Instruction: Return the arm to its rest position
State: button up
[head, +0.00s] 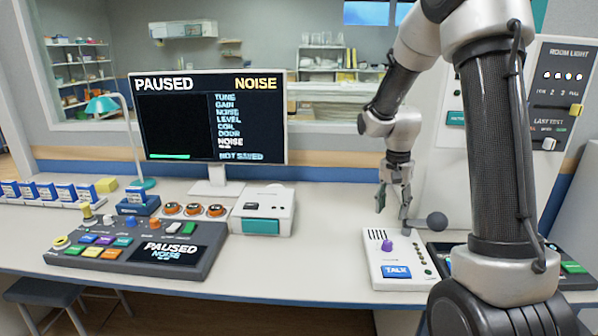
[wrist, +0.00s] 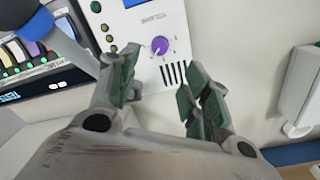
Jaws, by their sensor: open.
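My gripper (head: 393,205) hangs fingers-down above the back of the white TALK box (head: 405,272), right of the middle of the desk. It also shows in the wrist view (wrist: 160,98), with its two green-padded fingers apart and nothing between them. The box has a purple knob (head: 388,246), a blue TALK button (head: 396,271) and a speaker slot pattern. In the wrist view the purple knob (wrist: 160,45) lies beyond the fingertips. I cannot tell whether a fingertip touches the box. My arm bends down from the upper right.
A monitor (head: 212,116) reading PAUSED and NOISE stands at the back. A grey control console (head: 140,246) sits at the left, beside a white box with a teal front (head: 262,212). Desk between white boxes is clear.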

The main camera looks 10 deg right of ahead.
jog(key=s+a+r+n+t, duration=0.2)
jog(key=s+r+n, duration=0.2)
jog(key=s+r, duration=0.4)
jog(key=s+a+r+n+t, duration=0.2)
jog(key=s+r+n, duration=0.3)
jog(key=s+r, duration=0.4)
jog(key=s+a, duration=0.1)
jog(key=s, duration=0.6)
jog(key=shift+n, duration=0.3)
jog(key=shift+r, duration=0.1)
